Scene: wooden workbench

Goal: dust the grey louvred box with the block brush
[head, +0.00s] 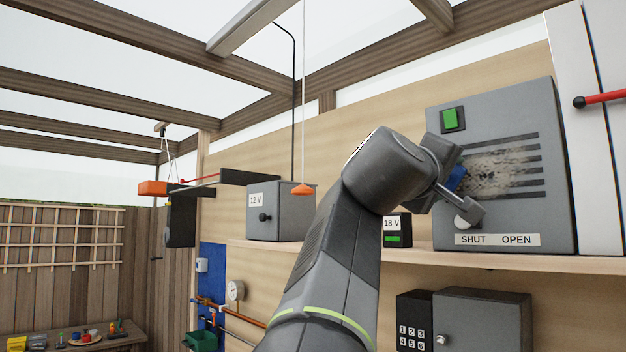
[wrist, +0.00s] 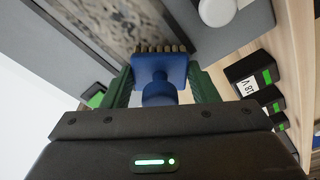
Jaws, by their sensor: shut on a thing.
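The grey louvred box (head: 555,110) stands on the shelf at right in the head view. Its dark slots carry a mottled dusty patch (head: 492,170), which also shows in the wrist view (wrist: 122,20). My gripper (wrist: 160,82) is shut on the block brush (wrist: 158,68), holding its blue body between green fingers. Brown bristles point at the box face beside the dusty patch; I cannot tell if they touch. In the head view the brush (head: 456,179) is mostly hidden by my gripper (head: 452,180), at the left of the slots.
The box has a green switch (head: 453,119) and a round pale knob (head: 464,222) above a SHUT/OPEN label (head: 497,240). An 18 V unit (head: 397,226) and a 12 V box (head: 280,213) stand left on the shelf (head: 590,265). A red-handled lever (head: 600,98) is at far right.

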